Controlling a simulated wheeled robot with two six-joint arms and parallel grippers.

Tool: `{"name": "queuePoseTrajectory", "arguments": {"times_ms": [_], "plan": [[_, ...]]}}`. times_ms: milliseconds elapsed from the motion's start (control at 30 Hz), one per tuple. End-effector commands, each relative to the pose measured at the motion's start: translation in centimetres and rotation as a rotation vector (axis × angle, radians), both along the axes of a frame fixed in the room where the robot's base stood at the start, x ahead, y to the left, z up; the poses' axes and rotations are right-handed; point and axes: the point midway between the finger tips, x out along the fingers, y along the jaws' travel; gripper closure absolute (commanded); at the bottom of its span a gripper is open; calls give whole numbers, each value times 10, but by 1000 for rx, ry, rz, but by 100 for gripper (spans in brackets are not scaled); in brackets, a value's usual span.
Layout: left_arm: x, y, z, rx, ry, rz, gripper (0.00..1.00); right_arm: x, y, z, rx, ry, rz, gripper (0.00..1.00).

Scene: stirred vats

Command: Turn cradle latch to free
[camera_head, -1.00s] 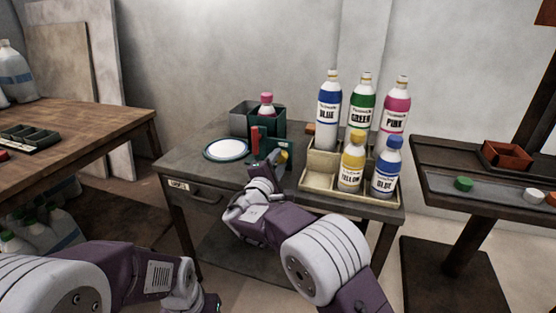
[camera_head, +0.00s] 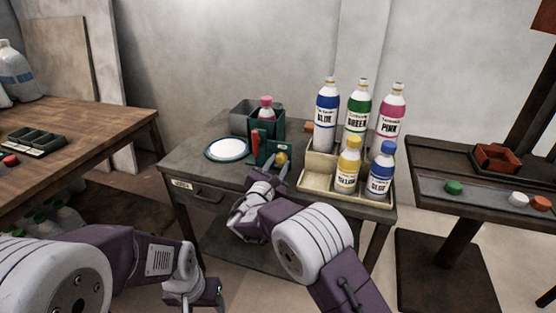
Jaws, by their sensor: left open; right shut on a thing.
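A green cradle (camera_head: 281,128) stands at the back of the small grey table and holds a pink-capped bottle (camera_head: 265,107). On the cradle's front are an upright red bar (camera_head: 255,143) and the latch (camera_head: 281,158), which shows a yellow knob. My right gripper (camera_head: 274,170) is at the front of the cradle, shut on the latch; its fingers partly hide the contact. My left gripper (camera_head: 205,292) is open, low in front of the table and away from the cradle; its fingertips are hard to make out.
A white round plate (camera_head: 227,149) lies left of the cradle. A beige rack (camera_head: 322,181) with several labelled bottles stands close on the right. A wooden table (camera_head: 110,120) is at left and a dark stand (camera_head: 440,158) at right.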

Motion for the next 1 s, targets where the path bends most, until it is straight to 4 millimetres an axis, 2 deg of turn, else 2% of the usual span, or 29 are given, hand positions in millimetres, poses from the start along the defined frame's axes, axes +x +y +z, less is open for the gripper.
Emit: {"name": "queuePoseTrajectory", "arguments": {"times_ms": [233,800,833,900,1000], "plan": [[0,0,9,0,0,0,37,0,0,0,-79,29,1,100],[0,0,10,0,0,0,37,0,0,-2,-105,36,1,100],[0,0,10,0,0,0,37,0,0,-2,-105,36,1,63],[0,0,10,0,0,0,37,0,0,-2,-105,36,1,47],[0,0,10,0,0,0,37,0,0,-1,-104,36,1,47]]}}
